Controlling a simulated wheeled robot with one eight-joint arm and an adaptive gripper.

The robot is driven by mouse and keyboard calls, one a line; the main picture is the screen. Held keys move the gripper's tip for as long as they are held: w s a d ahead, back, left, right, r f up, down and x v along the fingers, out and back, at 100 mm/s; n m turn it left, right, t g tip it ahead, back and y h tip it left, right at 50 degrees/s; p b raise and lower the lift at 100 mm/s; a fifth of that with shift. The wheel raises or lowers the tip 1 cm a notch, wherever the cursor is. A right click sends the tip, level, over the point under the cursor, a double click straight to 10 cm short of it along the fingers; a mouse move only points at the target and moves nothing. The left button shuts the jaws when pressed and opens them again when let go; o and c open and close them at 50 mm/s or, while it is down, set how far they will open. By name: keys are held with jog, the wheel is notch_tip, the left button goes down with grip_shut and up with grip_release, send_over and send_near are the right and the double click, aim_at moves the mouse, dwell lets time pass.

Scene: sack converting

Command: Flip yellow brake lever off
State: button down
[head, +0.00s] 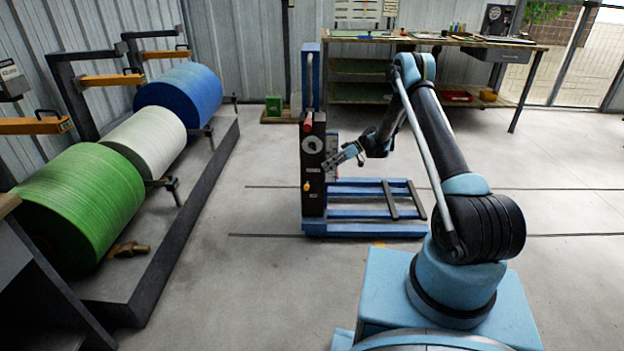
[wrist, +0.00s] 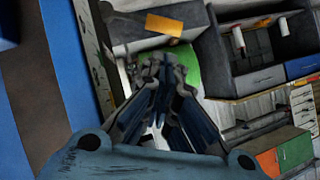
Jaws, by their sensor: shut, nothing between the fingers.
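The yellow brake lever (head: 307,186) is a small yellow knob low on the front of a dark upright control box. The box (head: 313,150) stands on a blue wheeled cart frame (head: 365,222). My gripper (head: 327,165) is at the right of the box, a little above and right of the yellow lever, apart from it. In the wrist view my gripper (wrist: 160,68) is shut with nothing in it. I cannot make out the lever in the wrist view.
Green (head: 85,200), white (head: 148,138) and blue (head: 186,100) rolls sit on a dark platform at the left. A workbench (head: 440,40) stands along the back wall. Rails cross the floor under the cart. The floor between platform and cart is clear.

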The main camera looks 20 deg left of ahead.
aim_at(307, 187)
jog(key=x, duration=1)
jog(key=shift+s+a, duration=0.15)
jog(key=shift+s, duration=0.05)
